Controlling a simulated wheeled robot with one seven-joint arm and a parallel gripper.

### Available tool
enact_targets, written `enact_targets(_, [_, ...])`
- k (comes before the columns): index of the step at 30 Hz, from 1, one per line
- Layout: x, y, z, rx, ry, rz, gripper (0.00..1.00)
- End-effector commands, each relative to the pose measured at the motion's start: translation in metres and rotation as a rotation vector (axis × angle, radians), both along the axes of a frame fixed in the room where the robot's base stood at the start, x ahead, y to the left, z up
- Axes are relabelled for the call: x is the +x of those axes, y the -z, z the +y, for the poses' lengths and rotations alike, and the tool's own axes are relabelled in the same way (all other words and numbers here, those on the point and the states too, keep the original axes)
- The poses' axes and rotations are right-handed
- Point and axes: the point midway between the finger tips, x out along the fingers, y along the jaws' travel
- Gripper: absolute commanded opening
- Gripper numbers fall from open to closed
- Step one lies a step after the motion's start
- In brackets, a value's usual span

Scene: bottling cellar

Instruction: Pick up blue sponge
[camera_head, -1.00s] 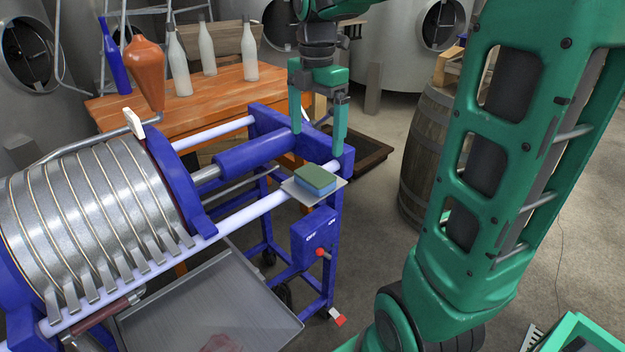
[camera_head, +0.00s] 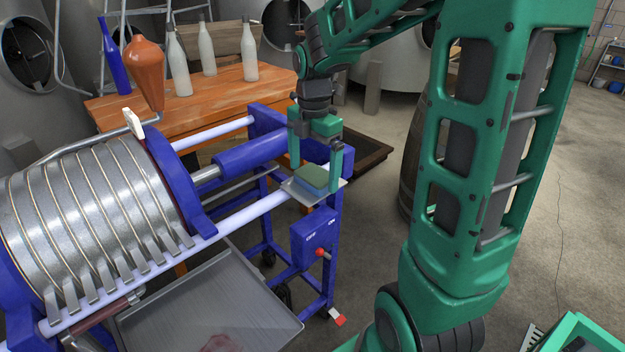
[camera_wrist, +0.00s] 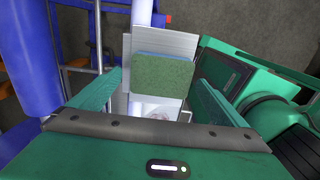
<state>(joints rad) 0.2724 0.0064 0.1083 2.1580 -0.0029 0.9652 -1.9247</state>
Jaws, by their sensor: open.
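The blue sponge (camera_head: 311,180) has a green top layer and a blue lower part. It lies on a small grey metal plate (camera_head: 299,194) at the right end of the blue press frame. My gripper (camera_head: 314,170) is open and points down, its fingers just above and around the sponge in the head view. In the wrist view the sponge (camera_wrist: 162,76) lies ahead of the open fingers (camera_wrist: 160,95), roughly centred between them. I cannot tell whether either finger touches it.
The press with its ribbed metal drum (camera_head: 90,215) fills the left. A metal tray (camera_head: 215,310) lies below it. An orange table (camera_head: 225,93) with several bottles stands behind. A barrel (camera_head: 412,165) stands right of the press, partly behind my arm.

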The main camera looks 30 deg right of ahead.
Motion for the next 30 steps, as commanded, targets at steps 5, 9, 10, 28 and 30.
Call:
enact_targets(5, [0.0, 0.002, 0.0, 0.0, 0.0, 0.0, 0.96])
enact_targets(9, [0.0, 0.002, 0.0, 0.0, 0.0, 0.0, 0.84])
enact_targets(10, [0.0, 0.002, 0.0, 0.0, 0.0, 0.0, 0.77])
enact_targets(28, [0.001, -0.003, 0.0, -0.001, 0.001, -0.002, 0.49])
enact_targets(30, [0.001, -0.009, 0.0, -0.001, 0.001, -0.002, 0.49])
